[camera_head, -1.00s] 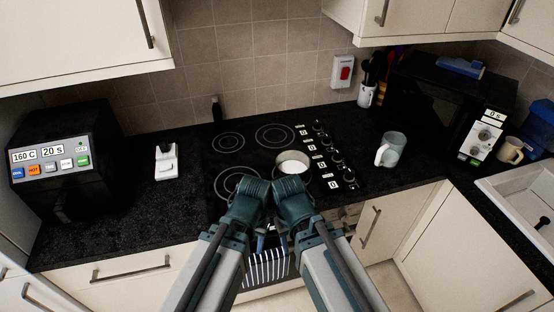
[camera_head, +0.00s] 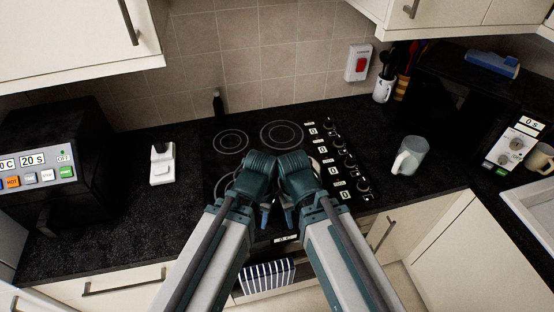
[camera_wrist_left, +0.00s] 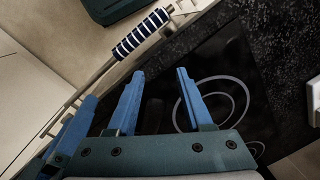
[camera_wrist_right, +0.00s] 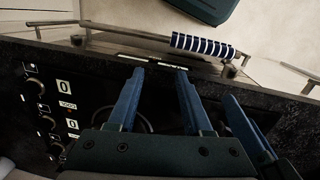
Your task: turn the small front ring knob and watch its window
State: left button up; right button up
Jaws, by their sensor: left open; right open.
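The black hob has a column of knobs along its right side. The front knob (camera_head: 363,185) is nearest the front edge, with a small white window (camera_head: 340,184) beside it. The windows seem to show 0. Which knob belongs to the small front ring is too small to read. In the right wrist view, knobs (camera_wrist_right: 33,70) and a window reading 0 (camera_wrist_right: 63,87) show at the left. My left gripper (camera_head: 266,215) and right gripper (camera_head: 289,216) are side by side at the hob's front edge, both open and empty, left of the knobs.
A striped towel (camera_head: 267,275) hangs on the oven rail below my grippers. A mug (camera_head: 410,156) stands right of the knobs. A white device (camera_head: 162,164) is left of the hob. A box with buttons (camera_head: 40,165) stands far left. Counter between device and hob is clear.

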aim_at(350, 162)
jog(key=k, duration=0.15)
jog(key=k+l, duration=0.1)
jog(key=l, duration=0.25)
jog(key=i+l+z, duration=0.3)
jog(key=i+l, duration=0.55)
jog(key=l, duration=0.15)
